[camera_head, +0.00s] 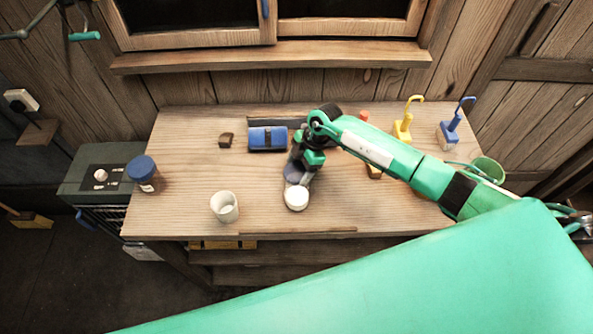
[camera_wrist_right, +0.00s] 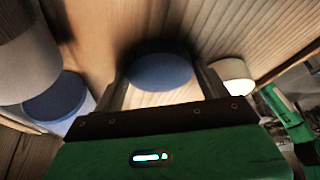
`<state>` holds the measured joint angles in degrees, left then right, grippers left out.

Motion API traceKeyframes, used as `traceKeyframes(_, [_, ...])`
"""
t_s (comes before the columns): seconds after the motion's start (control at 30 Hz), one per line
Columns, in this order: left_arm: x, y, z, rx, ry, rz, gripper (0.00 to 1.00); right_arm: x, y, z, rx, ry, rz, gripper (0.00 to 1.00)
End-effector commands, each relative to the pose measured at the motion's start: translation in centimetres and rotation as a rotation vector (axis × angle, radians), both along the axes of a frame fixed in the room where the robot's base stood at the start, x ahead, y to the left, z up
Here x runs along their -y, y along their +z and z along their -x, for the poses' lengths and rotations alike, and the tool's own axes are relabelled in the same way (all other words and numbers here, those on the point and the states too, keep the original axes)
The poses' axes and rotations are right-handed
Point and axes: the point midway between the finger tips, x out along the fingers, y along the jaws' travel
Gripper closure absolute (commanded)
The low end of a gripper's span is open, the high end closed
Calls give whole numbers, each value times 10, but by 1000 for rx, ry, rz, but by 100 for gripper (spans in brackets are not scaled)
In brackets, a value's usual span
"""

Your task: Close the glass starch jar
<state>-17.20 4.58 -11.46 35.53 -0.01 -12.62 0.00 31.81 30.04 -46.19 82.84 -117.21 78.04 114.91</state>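A blue round lid (camera_head: 294,172) is on the near middle of the table, partly hidden by my right gripper (camera_head: 296,177). In the right wrist view the lid (camera_wrist_right: 160,71) spans most of the space between the two fingers of my right gripper (camera_wrist_right: 162,78); whether they press on it is unclear. A white round-topped container (camera_head: 296,199) stands just in front of the lid; it also shows in the right wrist view (camera_wrist_right: 236,77). A clear jar with a blue lid on (camera_head: 147,178) stands at the table's left end. I cannot tell which is the starch jar.
A white cup (camera_head: 224,207) stands left of the white container. A blue box (camera_head: 267,139) and a small brown block (camera_head: 226,140) lie behind. A yellow stand (camera_head: 403,130) and a blue stand (camera_head: 448,134) are at the back right. The table's front left is mostly clear.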

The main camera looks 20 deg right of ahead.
Motion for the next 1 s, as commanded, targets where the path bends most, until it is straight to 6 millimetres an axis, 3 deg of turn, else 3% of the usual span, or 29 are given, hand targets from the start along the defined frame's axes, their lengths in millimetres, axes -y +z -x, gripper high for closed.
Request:
traceKeyframes(0.03, [0,0,0,0,0,0,23,0,0,0,0,0,0,35])
traceKeyframes(0.13, [0,0,0,0,0,0,23,0,0,0,0,0,0,52])
traceKeyframes(0.57, [0,-3,0,0,0,0,23,0,8,-1,3,0,-1,53])
traceKeyframes(0.77, [0,-12,0,0,0,0,23,0,33,-1,5,2,-2,53])
traceKeyframes(1.0, [0,-30,0,0,0,0,23,0,85,-1,6,2,-1,53])
